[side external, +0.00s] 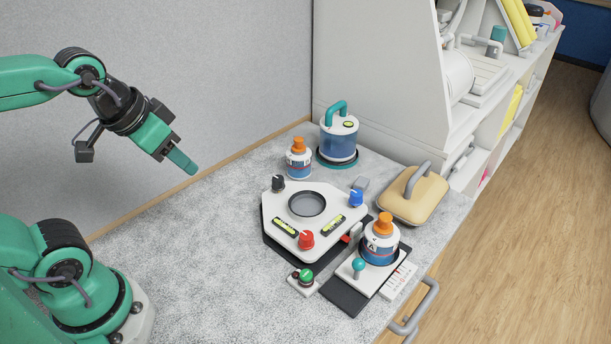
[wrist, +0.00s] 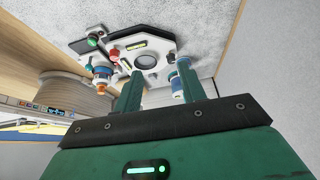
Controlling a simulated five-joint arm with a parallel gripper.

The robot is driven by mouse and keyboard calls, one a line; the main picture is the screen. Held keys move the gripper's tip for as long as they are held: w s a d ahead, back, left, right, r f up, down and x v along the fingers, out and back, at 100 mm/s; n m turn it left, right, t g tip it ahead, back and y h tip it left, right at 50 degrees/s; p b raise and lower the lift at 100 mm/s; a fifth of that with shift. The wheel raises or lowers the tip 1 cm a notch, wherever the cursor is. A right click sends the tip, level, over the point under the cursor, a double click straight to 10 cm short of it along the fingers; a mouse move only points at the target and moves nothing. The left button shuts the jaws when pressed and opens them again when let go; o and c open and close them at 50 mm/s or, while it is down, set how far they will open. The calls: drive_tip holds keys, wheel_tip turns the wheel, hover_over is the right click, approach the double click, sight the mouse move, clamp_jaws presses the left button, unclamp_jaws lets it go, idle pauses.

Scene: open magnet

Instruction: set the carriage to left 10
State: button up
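The carriage (side external: 342,272) is a white sled with a teal ball knob (side external: 358,265) on a dark track (side external: 345,298). A blue bottle with an orange cap (side external: 381,240) stands upright on it. A white scale strip (side external: 398,281) with small marks lies along its right side; the marks are too small to read. The bottle also shows in the wrist view (wrist: 101,76). My gripper (side external: 186,163) is high at the left, well away from the carriage. In the wrist view its two fingers (wrist: 159,72) stand apart with nothing between them.
A white instrument base (side external: 274,207) with red, blue and black knobs and a round well stands beside the carriage. A green button (side external: 305,277) sits in front. Another bottle (side external: 298,160), a blue canister (side external: 339,138) and a tan handled block (side external: 412,196) stand behind. The left tabletop is clear.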

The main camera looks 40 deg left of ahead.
drive_tip(key=w+d+m+g, duration=0.1)
drive_tip(key=w+d+m, duration=0.4)
drive_tip(key=w+m, duration=0.1)
drive_tip(key=m+g+h, duration=0.1)
drive_tip(key=m+g, duration=0.2)
drive_tip(key=m, duration=1.1)
hover_over(358, 262)
drive_tip(key=s, duration=0.1)
wheel_tip(358, 262, down, 11)
drive_tip(key=shift+s+a+f, duration=0.1)
drive_tip(key=shift+s+a, duration=0.05)
drive_tip(key=shift+s, duration=0.05)
drive_tip(key=shift+w+f, duration=0.25)
drive_tip(key=shift+f, duration=1.05)
drive_tip(key=shift+w+f, duration=0.25)
drive_tip(key=shift+f, duration=1)
drive_tip(key=shift+w+f, duration=0.25)
drive_tip(key=shift+f, duration=1.05)
drive_tip(key=shift+s, duration=0.1)
clamp_jaws()
